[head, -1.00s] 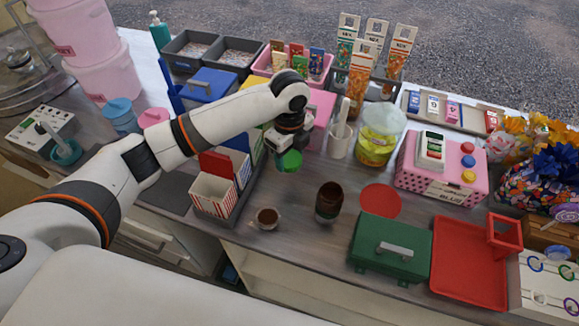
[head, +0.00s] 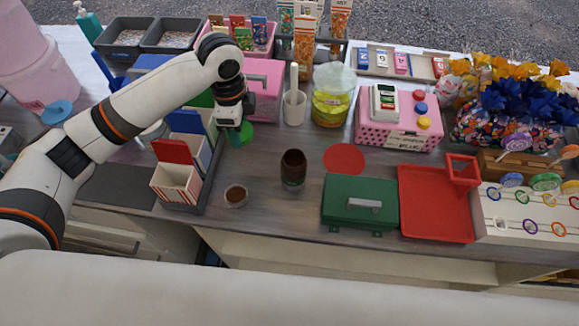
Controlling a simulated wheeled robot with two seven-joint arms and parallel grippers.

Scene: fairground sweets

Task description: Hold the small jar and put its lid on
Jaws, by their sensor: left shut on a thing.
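A small dark brown jar (head: 293,169) stands upright on the grey counter, its open top showing. My left gripper (head: 236,136) is behind and left of it, pointing down, shut on a round green lid (head: 246,133). The fingers partly hide this lid. The lid is apart from the jar; I cannot tell its exact height above the counter. My right gripper is out of view.
Striped boxes (head: 176,186) stand left.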

